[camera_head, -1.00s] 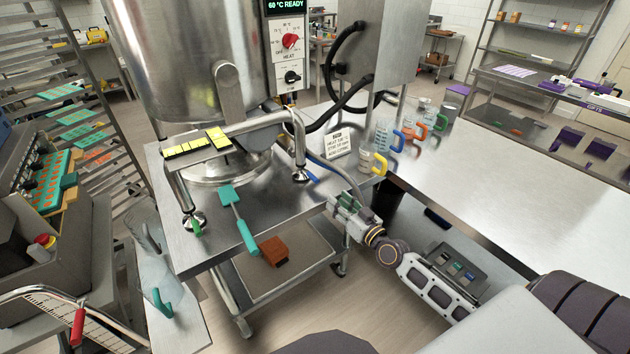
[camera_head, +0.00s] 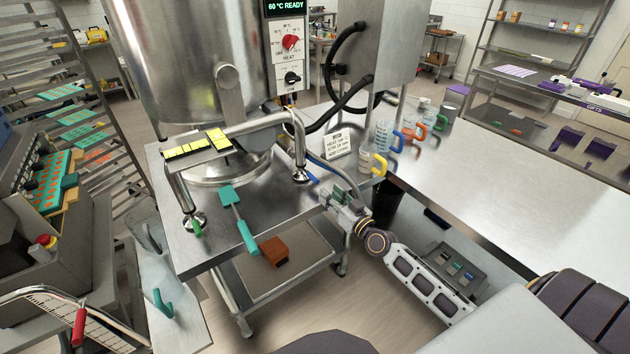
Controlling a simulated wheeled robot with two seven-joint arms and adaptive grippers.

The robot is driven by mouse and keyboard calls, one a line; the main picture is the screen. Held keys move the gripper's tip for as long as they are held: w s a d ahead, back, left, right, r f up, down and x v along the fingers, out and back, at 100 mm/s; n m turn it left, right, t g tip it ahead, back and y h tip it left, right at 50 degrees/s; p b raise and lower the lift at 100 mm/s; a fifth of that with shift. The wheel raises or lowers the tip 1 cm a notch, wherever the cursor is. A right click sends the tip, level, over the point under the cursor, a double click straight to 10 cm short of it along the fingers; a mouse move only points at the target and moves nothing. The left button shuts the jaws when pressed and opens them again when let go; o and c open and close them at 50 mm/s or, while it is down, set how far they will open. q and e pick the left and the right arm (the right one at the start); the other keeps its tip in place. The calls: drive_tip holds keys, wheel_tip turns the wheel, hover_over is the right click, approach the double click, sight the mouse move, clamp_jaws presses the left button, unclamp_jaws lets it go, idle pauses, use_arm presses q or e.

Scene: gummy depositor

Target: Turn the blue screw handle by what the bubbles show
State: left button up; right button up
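The blue screw handle (camera_head: 313,180) is a small blue bar low beside the right foot of the kettle stand, partly hidden. My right gripper (camera_head: 330,196) is at the steel table's right edge, just below and right of the blue handle; I see no clear contact, and its finger opening is too small to read. A green handle (camera_head: 197,229) sits at the front left foot. My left gripper is not in view.
A teal-handled spatula (camera_head: 240,222) lies at the table's front edge. A brown block (camera_head: 274,250) is on the lower shelf. The right-hand counter (camera_head: 500,175) is mostly clear.

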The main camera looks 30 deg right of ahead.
sight(315, 178)
drive_tip(key=shift+w+a, duration=0.25)
drive_tip(key=shift+w, duration=1.35)
drive_tip(key=shift+w+a, duration=0.25)
drive_tip(key=shift+w, duration=1.35)
drive_tip(key=shift+w+a, duration=0.25)
drive_tip(key=shift+w, duration=1.35)
clamp_jaws()
